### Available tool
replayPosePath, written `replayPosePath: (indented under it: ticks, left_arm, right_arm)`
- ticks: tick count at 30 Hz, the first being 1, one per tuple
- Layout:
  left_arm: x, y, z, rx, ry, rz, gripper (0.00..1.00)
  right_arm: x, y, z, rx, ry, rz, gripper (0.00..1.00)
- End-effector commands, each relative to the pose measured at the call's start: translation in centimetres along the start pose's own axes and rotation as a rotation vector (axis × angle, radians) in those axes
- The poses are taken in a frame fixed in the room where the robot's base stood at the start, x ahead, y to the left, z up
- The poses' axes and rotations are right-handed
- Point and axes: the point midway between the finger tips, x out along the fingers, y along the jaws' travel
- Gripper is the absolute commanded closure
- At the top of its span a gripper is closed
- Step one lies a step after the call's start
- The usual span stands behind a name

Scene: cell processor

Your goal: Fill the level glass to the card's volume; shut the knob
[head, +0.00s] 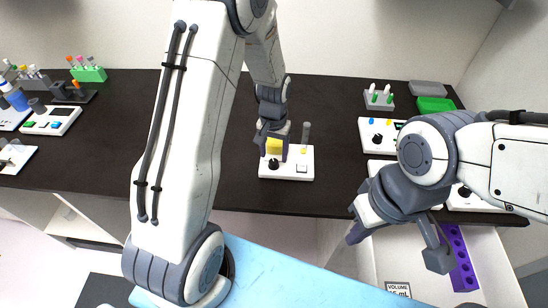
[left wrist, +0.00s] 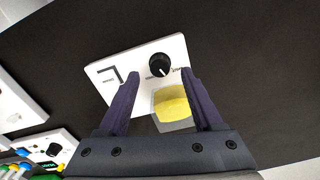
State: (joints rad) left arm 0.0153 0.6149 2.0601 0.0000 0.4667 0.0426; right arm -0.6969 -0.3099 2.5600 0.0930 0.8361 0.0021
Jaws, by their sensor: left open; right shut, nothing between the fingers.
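A white panel unit (head: 290,173) stands on the dark counter, with a black knob (head: 273,164) on its front left. The knob also shows in the left wrist view (left wrist: 158,65), with a white pointer line. A yellow body (head: 274,146) rises behind the knob; I cannot tell whether it is the level glass. A dark upright tube (head: 306,132) stands at the unit's back right. My left gripper (left wrist: 160,74) is open over the unit, its fingers straddling the knob and yellow body. My right gripper (head: 356,234) is shut and empty before the counter. The volume card (head: 398,289) is partly cut off.
Other white units stand to the left (head: 52,120) and right (head: 378,133). A green rack (head: 90,74) is at the back left and a green tray (head: 436,104) at the back right. A purple holed rack (head: 458,258) lies below right. Counter left of the unit is clear.

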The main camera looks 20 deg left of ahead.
Motion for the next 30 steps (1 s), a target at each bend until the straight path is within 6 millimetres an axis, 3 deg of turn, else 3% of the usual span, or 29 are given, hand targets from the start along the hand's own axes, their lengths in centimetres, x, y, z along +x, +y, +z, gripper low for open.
replayPosePath:
  ticks: [6, 12, 30]
  left_arm:
    - [-4.5, 0.0, -0.2, 0.000, 0.007, 0.000, 0.33]
    - [-7.2, 0.0, -0.1, 0.001, 0.003, 0.000, 0.33]
    - [-7.9, 0.1, 0.0, 0.002, 0.000, 0.000, 0.33]
  right_arm:
    - [1.0, 0.1, 0.1, -0.001, 0.000, 0.000, 1.00]
    - [1.4, 0.1, 0.1, -0.001, 0.000, 0.000, 1.00]
    - [1.4, 0.1, 0.1, -0.001, 0.000, 0.000, 1.00]
